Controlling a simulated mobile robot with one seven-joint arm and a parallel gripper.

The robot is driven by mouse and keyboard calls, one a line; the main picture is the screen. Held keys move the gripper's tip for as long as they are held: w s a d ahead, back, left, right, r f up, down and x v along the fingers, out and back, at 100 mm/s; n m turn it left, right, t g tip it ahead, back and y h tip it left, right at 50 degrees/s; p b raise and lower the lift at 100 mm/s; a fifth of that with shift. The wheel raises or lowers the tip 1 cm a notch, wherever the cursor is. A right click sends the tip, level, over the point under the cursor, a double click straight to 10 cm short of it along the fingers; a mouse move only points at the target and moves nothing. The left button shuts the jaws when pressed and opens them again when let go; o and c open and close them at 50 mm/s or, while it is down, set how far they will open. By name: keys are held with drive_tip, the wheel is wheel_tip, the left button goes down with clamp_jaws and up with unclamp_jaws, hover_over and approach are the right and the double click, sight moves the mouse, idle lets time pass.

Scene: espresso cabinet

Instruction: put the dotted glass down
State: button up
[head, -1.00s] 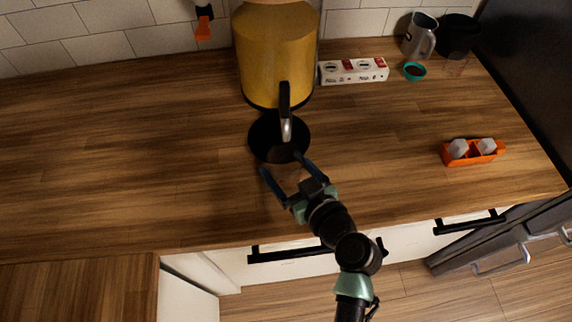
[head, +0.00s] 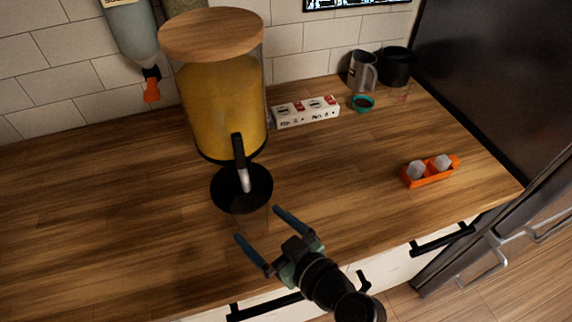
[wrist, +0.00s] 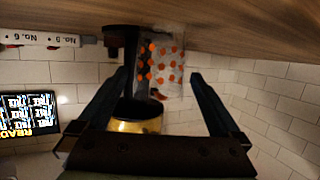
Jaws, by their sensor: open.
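The dotted glass, clear with orange dots, shows in the wrist view (wrist: 160,68), where the picture is upside down. It stands on the wooden counter in front of the dispenser. In the head view the glass (head: 251,220) is only a faint transparent shape at the front edge of the dispenser's black base. My gripper (head: 257,222) is open, its two blue fingers spread at the near side of the glass. In the wrist view the fingers of my gripper (wrist: 157,76) show on either side of the glass, with a gap at each side.
The juice dispenser (head: 222,110) with its tap stands just behind. A white labelled box (head: 306,112), a teal bowl (head: 362,104), a grey mug (head: 362,72) and an orange holder (head: 430,173) are to the right. The counter (head: 90,210) is clear at left.

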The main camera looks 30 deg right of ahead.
drive_tip(key=b+v, duration=0.1)
drive_tip(key=v, duration=0.7)
